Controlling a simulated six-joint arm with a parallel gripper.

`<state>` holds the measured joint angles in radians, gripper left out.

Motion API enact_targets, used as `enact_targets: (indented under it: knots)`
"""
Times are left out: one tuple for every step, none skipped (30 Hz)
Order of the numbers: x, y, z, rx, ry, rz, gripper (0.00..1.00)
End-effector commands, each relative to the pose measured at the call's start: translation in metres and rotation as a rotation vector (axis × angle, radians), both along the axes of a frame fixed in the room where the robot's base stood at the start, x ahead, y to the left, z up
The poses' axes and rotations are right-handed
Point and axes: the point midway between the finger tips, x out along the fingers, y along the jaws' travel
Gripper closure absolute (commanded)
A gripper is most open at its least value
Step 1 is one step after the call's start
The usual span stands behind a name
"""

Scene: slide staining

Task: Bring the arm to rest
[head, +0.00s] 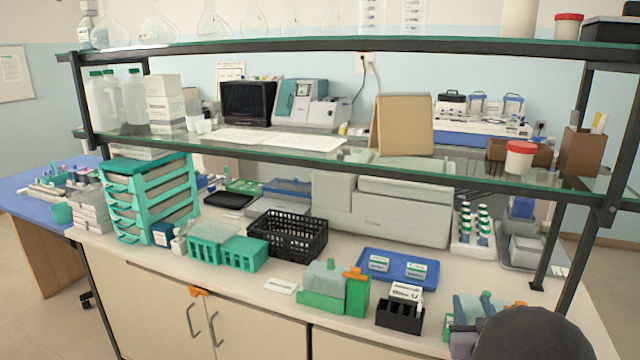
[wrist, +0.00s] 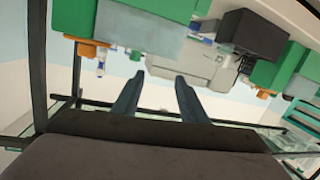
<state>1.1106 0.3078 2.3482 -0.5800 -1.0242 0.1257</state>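In the wrist view the two dark fingers of my gripper (wrist: 160,76) stand apart with nothing between them. The gripper is open and empty. The wrist view is upside down, with the bench things along its top. In the head view a dark rounded part of my own arm fills the lower right corner.
A green stand with an orange clip (head: 356,290), a black block (head: 399,316) and a blue tray (head: 370,274) stand near the bench front. A black basket (head: 288,236) is further left. A glass shelf (head: 330,152) with dark posts spans above the bench.

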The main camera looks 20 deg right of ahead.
Motion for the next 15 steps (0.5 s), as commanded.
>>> enact_targets:
  knots:
    - [0.021, 0.023, 0.002, 0.004, 0.047, 0.042, 0.61]
    - [0.029, 0.034, -0.002, 0.024, 0.084, 0.051, 0.61]
    - [0.036, 0.047, -0.010, 0.055, 0.134, 0.060, 0.61]
    - [0.041, 0.057, -0.016, 0.079, 0.171, 0.065, 0.61]
    - [0.045, 0.068, -0.022, 0.101, 0.208, 0.071, 0.61]
    - [0.050, 0.084, -0.029, 0.131, 0.259, 0.083, 0.61]
    - [0.052, 0.097, -0.036, 0.156, 0.301, 0.091, 0.61]
    - [0.053, 0.110, -0.041, 0.179, 0.342, 0.101, 0.61]
    - [0.055, 0.129, -0.049, 0.209, 0.399, 0.115, 0.61]
    - [0.054, 0.144, -0.054, 0.232, 0.442, 0.126, 0.61]
    - [0.052, 0.159, -0.060, 0.255, 0.486, 0.137, 0.61]
    - [0.049, 0.179, -0.067, 0.283, 0.547, 0.153, 0.61]
    - [0.045, 0.195, -0.071, 0.303, 0.592, 0.166, 0.61]
    - [0.041, 0.210, -0.075, 0.324, 0.638, 0.179, 0.61]
    - [0.033, 0.232, -0.081, 0.351, 0.701, 0.198, 0.61]
